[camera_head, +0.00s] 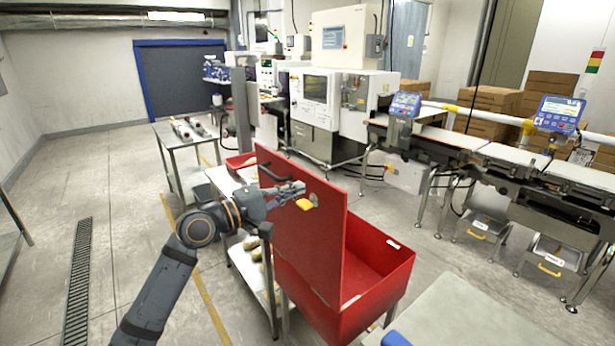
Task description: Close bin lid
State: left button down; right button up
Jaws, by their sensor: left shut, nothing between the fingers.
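The red bin (376,262) stands low in the middle of the view, and its inside shows from above. Its red lid (318,235) stands up, nearly vertical, along the bin's left side, so the bin is open. A dark handle (277,172) sits near the lid's upper left. My left gripper (303,194) is shut and empty, in front of the lid's upper part on its left face. I cannot tell if the fingertips touch the lid. My right gripper is not in view.
A metal table (455,318) stands at the lower right. A metal side table (183,150) is at the back left. The checkweigher belt (505,152) runs along the right, with boxes (487,108) behind it. The floor at left is clear.

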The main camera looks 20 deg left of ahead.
aim_at(318, 180)
pick_arm(q)
jog(key=shift+x, duration=2.1)
